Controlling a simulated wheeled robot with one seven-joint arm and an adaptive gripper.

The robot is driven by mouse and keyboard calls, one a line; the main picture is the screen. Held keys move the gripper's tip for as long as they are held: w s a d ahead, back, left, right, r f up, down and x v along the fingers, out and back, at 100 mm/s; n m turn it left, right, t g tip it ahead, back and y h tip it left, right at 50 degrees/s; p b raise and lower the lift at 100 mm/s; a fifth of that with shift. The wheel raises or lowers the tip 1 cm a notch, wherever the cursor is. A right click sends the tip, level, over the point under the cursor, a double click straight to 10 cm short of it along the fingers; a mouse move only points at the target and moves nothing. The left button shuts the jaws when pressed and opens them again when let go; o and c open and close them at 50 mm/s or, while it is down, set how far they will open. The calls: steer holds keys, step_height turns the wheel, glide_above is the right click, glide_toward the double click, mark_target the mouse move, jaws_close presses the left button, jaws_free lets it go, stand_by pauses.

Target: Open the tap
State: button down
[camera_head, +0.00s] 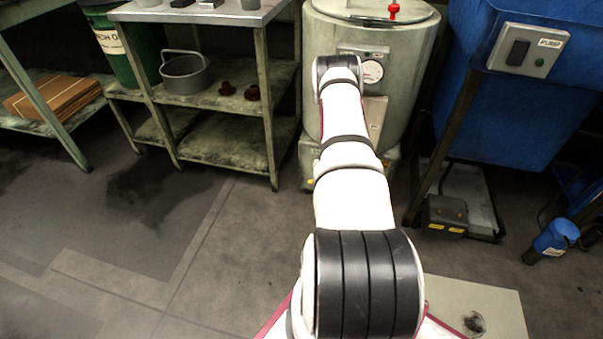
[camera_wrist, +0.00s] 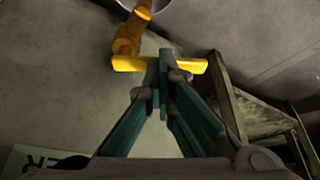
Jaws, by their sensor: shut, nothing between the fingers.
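The tap shows in the wrist view. Its body (camera_wrist: 128,38) is orange-yellow, with a bright yellow bar handle (camera_wrist: 192,66) lying across the picture. My gripper (camera_wrist: 164,55) is shut and empty. Its fingertips overlap the middle of the handle in the picture, but I cannot tell whether they touch it. In the head view my arm reaches to a grey-green cylindrical tank (camera_head: 322,35) and covers much of its front. The tap body and my fingers are hidden there.
A metal shelf bench (camera_head: 222,150) holding a grey pot (camera_head: 186,75) stands left of the tank. Right of it is a blue machine (camera_head: 530,110) with a switch box (camera_head: 527,50). A small dark box (camera_head: 446,216) is on the floor. The left-hand floor is clear.

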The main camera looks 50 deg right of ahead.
steer(key=shift+s+f+n, duration=0.3)
steer(key=shift+s+n, duration=0.2)
steer(key=shift+s, duration=0.25)
steer(key=c, duration=2.2)
jaws_free()
steer(key=shift+w+a, duration=0.1)
steer(key=shift+a, duration=0.05)
steer(key=shift+c, duration=0.2)
steer(key=o, duration=1.4)
steer(key=shift+w+a+f, duration=0.1)
steer(key=shift+w, duration=0.05)
steer(key=o, duration=0.8)
steer(key=shift+w, duration=0.2)
steer(key=shift+r, duration=0.2)
steer(key=v, duration=1.2)
steer(key=shift+d, duration=0.4)
